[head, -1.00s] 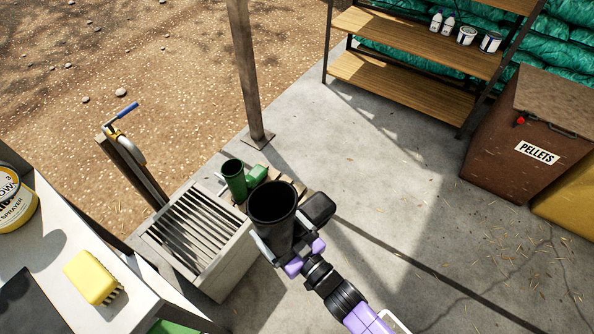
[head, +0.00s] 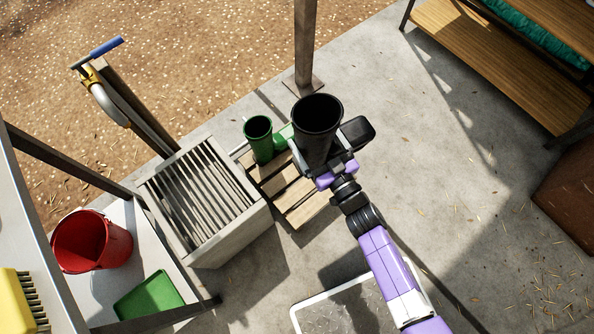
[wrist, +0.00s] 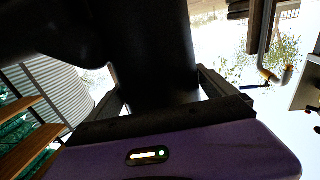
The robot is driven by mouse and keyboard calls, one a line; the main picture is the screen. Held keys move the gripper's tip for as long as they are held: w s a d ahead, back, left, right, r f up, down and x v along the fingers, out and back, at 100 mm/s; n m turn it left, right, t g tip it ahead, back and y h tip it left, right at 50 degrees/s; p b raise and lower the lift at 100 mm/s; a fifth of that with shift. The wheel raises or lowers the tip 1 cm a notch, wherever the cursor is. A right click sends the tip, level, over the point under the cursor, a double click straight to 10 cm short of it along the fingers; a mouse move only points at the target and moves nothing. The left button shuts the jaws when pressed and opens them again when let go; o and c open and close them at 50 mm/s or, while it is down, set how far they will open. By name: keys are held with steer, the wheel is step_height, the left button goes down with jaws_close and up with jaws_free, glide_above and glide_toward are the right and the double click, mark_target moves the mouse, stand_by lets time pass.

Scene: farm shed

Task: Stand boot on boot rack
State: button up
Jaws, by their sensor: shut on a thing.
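A black boot (head: 317,118) is upright in my gripper (head: 318,165), its open top facing up toward the head camera. The gripper is shut on the boot's shaft; the wrist view shows the dark shaft (wrist: 155,60) between the fingers. The boot rack (head: 290,193), a low slatted wooden stand, lies below and to the left of the boot. A green boot (head: 259,138) stands upright at the rack's far left side. The held boot hides part of the rack, and I cannot tell its height above it.
A grated sink basin (head: 205,205) stands left of the rack, with a blue-handled tap (head: 105,50) behind. A post (head: 304,50) rises behind the rack. A red bucket (head: 92,242) and green tray (head: 148,297) are at lower left. Shelves (head: 500,60) stand right; floor between is clear.

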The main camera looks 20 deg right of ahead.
steer(key=w+a+f+n+y+b, duration=0.1)
steer(key=w+a+f+b, duration=0.1)
steer(key=f+b, duration=1.4)
steer(key=w+a+f+n+y+b, duration=0.1)
steer(key=w+a+f+y+b, duration=0.1)
steer(key=f+b, duration=1.4)
step_height(320, 180, down, 8)
steer(key=shift+w+f+g, duration=0.25)
steer(key=shift+w+g, duration=0.15)
steer(key=shift+w, duration=0.05)
steer(key=shift+a, duration=0.1)
steer(key=shift+f, duration=0.15)
steer(key=o, duration=1.7)
steer(key=shift+f, duration=0.1)
steer(key=p+v, duration=0.4)
steer(key=v, duration=0.8)
